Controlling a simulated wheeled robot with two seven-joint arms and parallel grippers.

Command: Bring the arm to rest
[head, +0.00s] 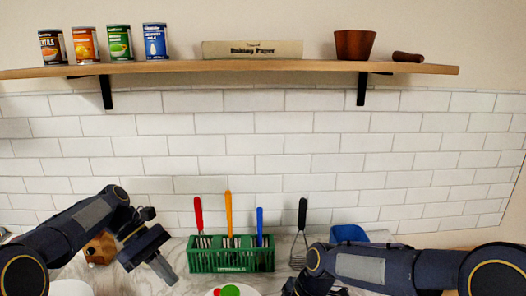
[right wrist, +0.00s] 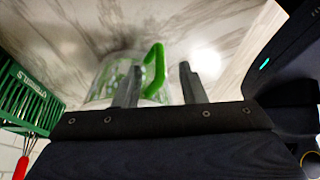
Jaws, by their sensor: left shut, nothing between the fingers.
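My left gripper (head: 168,272) hangs over the marble counter in the head view, to the left of the green crate (head: 231,262). Its fingers are together and hold nothing. My right arm comes in from the right in the head view, and its gripper end is mostly cut off at the bottom edge. In the right wrist view my right gripper (right wrist: 158,86) has its two fingers well apart. A clear container with a green handle (right wrist: 154,70) shows beyond and between the fingers; I cannot tell how close it is.
The crate holds utensils with red, orange and blue handles. A wooden block (head: 100,248) is behind my left arm. The wall shelf (head: 320,67) carries cans, a baking paper box and a bowl.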

